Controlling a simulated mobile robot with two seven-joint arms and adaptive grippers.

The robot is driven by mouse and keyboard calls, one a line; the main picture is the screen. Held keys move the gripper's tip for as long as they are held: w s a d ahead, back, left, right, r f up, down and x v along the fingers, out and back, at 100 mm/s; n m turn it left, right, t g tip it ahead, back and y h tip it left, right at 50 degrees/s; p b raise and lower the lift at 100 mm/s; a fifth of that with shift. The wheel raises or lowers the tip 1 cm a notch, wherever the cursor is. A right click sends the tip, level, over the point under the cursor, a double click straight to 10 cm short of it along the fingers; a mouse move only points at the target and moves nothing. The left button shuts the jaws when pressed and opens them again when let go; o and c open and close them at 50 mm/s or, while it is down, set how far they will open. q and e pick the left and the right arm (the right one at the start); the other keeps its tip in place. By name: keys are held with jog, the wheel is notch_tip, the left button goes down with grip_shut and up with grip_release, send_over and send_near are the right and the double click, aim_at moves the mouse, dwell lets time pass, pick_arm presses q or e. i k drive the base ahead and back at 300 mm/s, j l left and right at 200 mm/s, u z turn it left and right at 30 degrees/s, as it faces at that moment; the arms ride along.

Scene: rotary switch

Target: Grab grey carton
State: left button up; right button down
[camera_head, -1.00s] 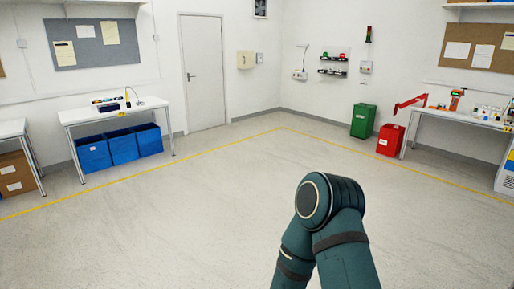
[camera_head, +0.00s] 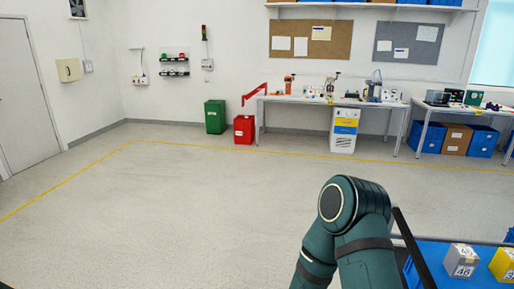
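A grey carton (camera_head: 461,262) with a number label on its front sits at the bottom right of the head view, on a blue surface (camera_head: 436,254). A yellow carton (camera_head: 503,264) stands just to its right, cut off by the picture edge. Neither of my grippers is in view. Only a dark teal bent arm of mine shows at the bottom, left of the blue surface. Its hand is out of the picture.
A dark bar (camera_head: 412,248) stands along the left side of the blue surface. A long workbench (camera_head: 330,101) with tools lines the back wall. A green bin (camera_head: 215,117) and a red bin (camera_head: 243,130) stand left of it. The floor at left and middle is clear.

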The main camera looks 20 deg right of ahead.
aim_at(460, 261)
jog(key=i+z, duration=0.1)
jog(key=z, duration=0.4)
jog(key=i+j+z, duration=0.1)
jog(key=z, duration=0.35)
jog(key=j+z, duration=0.2)
jog(key=z, duration=0.3)
jog(key=i+j+z, duration=0.1)
jog(key=z, duration=0.35)
jog(key=i+j+z, duration=0.1)
jog(key=z, duration=0.35)
jog(key=j+z, duration=0.3)
jog(key=z, duration=0.2)
jog(key=i, duration=0.05)
